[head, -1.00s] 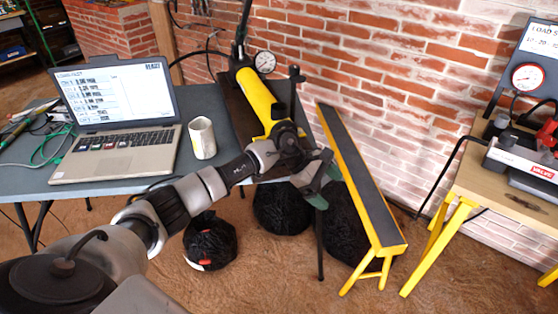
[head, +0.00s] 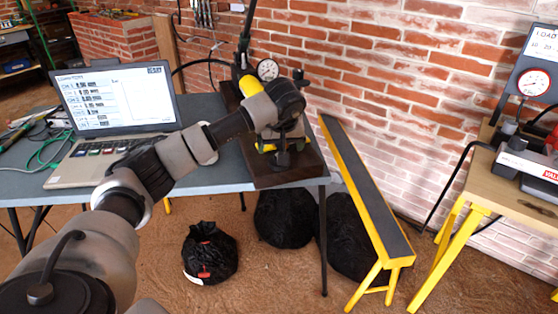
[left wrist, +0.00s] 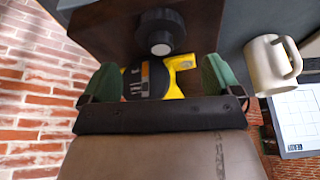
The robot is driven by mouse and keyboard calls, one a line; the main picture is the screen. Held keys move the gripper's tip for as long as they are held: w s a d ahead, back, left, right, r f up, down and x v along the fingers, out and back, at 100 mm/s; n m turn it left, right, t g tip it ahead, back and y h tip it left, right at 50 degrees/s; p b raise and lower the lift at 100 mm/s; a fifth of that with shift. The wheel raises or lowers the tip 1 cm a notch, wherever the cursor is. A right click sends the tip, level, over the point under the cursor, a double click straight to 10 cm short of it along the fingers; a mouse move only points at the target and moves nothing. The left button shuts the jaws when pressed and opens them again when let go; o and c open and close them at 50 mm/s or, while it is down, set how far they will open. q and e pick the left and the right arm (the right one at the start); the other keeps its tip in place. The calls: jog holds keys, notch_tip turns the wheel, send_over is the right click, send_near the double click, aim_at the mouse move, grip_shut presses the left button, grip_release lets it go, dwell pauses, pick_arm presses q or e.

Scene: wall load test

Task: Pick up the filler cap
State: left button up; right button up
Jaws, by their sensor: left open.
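A black round cap with a pale centre, which I take to be the filler cap (left wrist: 160,32), is at the top middle of the left wrist view. In the head view it shows as a black knob (head: 282,158) at the near end of the dark brown board (head: 305,170). My left gripper (head: 277,138) is over the yellow pump (head: 257,103), largely hidden behind its own wrist. In the left wrist view its green fingers (left wrist: 163,78) are spread, with yellow and black pump parts between them. The cap lies beyond the fingertips, apart from them. My right gripper is not in view.
A white mug (left wrist: 268,66) stands beside the board. The laptop (head: 118,105) is at the left of the table (head: 215,178). A gauge (head: 267,69) and the brick wall (head: 400,80) are behind. A yellow-framed beam (head: 365,190) is to the right.

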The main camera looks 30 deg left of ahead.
aim_at(272, 164)
pick_arm(q)
jog(key=x, duration=0.4)
jog(key=shift+s+d+f, duration=0.1)
jog(key=shift+s, duration=0.2)
jog(key=shift+w+f, duration=0.2)
jog(key=shift+f, duration=0.2)
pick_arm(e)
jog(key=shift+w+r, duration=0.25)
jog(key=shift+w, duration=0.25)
pick_arm(q)
jog(key=c, duration=0.9)
jog(key=shift+c, duration=0.2)
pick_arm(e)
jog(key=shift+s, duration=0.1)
